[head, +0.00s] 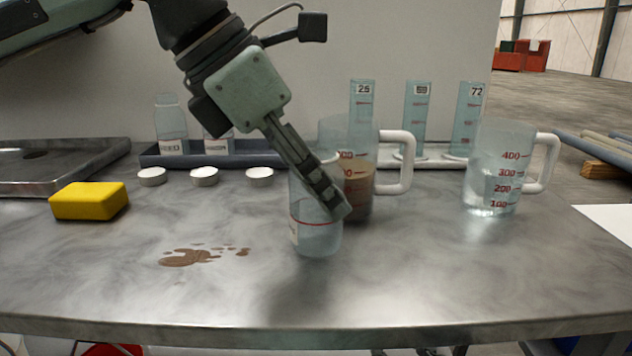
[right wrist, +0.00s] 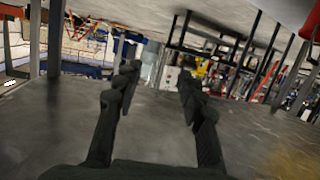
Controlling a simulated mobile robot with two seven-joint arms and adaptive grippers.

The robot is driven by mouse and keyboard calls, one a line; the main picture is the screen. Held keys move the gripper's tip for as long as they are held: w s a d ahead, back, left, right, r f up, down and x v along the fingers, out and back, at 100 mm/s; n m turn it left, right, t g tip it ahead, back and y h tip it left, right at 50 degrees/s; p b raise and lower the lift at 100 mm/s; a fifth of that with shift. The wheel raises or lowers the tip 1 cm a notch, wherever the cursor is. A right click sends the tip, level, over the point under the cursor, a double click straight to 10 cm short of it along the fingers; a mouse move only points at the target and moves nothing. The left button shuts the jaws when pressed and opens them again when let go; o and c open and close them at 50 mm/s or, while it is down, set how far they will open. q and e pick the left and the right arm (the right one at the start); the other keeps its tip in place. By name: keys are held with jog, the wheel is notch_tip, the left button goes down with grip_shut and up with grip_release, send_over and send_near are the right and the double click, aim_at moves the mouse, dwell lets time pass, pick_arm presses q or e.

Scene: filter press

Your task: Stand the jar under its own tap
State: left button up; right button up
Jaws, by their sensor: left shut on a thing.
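A clear jar (head: 316,238) with a red line stands upright at the middle of the metal bench, or just above it; I cannot tell which. My left gripper (head: 335,195) comes down from the upper left and is shut on the jar near its upper part, hiding part of its rim and side. The jar looks empty. No tap shows in either view. My right gripper (right wrist: 157,85) shows in the right wrist view with its two fingers apart and nothing between them, away from the bench.
Behind the jar stands a jug of brown liquid (head: 358,190), close to the gripper. A jug of clear liquid (head: 497,180) is at right. Several measuring cylinders (head: 415,115), labelled bottles (head: 171,125) and white caps (head: 204,176) stand behind. A yellow sponge (head: 89,201) and brown spill (head: 190,257) lie left.

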jog(key=shift+r, duration=0.1)
pick_arm(q)
jog(key=shift+f, duration=0.1)
jog(key=o, duration=0.9)
jog(key=shift+o, duration=1.2)
pick_arm(e)
jog(key=shift+w+a+r+t+y, duration=0.15)
jog(key=shift+a+r+t+y, duration=0.3)
jog(key=shift+r, duration=0.35)
